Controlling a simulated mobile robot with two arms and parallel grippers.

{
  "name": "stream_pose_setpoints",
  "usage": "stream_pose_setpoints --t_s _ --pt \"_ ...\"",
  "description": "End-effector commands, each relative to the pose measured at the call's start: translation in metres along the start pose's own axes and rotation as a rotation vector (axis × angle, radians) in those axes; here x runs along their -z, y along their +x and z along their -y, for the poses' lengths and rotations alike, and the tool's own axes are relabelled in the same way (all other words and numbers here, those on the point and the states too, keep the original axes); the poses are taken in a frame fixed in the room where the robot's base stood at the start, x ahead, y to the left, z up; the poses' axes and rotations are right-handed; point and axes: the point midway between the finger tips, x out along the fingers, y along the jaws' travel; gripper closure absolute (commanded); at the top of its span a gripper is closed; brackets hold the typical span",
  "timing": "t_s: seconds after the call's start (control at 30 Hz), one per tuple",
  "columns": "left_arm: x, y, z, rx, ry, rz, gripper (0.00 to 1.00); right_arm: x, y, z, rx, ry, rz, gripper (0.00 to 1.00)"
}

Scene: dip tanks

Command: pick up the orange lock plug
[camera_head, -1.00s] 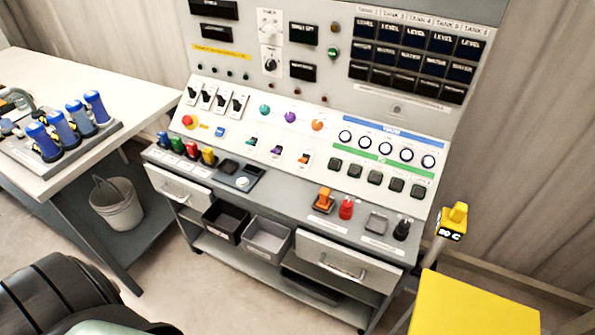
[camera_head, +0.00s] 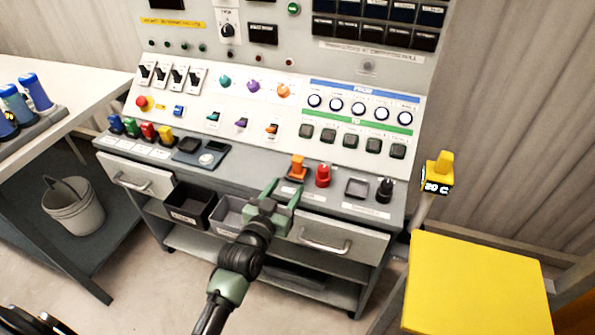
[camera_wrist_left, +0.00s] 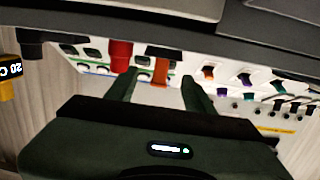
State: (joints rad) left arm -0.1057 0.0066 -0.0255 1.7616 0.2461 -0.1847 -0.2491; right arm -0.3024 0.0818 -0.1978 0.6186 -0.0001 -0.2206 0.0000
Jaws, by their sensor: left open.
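The orange lock plug (camera_head: 297,167) stands upright on the console's front ledge, left of a red plug (camera_head: 323,176). My left gripper (camera_head: 284,186) is open and empty, just in front of the orange plug at the ledge edge. In the left wrist view, which looks upside down, the orange plug (camera_wrist_left: 161,70) shows in line with the gap between the two green fingers (camera_wrist_left: 160,88), apart from both. The red plug (camera_wrist_left: 121,55) is close by the left finger there. My right gripper is not in view.
A black plug (camera_head: 385,189) and a square grey pad (camera_head: 356,188) are to the right on the ledge. Several coloured plugs stand at its left end. An open grey bin (camera_head: 230,212) and a drawer (camera_head: 325,240) lie below. A yellow panel (camera_head: 478,280) stands at right.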

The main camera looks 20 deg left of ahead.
Motion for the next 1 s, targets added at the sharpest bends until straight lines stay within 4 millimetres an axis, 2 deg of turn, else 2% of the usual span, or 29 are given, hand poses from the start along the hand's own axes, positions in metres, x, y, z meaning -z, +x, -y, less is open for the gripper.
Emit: stream_pose_setpoints --t_s 0.1,0.27,0.7,0.83,1.0 --pt "0.012 0.010 0.006 0.026 -0.006 -0.068 0.47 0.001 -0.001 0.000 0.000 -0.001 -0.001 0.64" --pt "0.018 0.025 0.009 0.038 -0.010 -0.098 0.47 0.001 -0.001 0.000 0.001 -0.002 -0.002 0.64" --pt "0.031 0.081 0.003 0.037 -0.008 -0.096 0.47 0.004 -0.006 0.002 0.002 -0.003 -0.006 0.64" --pt "0.031 0.090 0.004 0.037 -0.009 -0.095 0.47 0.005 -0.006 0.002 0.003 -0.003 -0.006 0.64" --pt "0.031 0.090 0.004 0.037 -0.009 -0.094 0.47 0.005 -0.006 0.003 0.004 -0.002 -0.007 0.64"
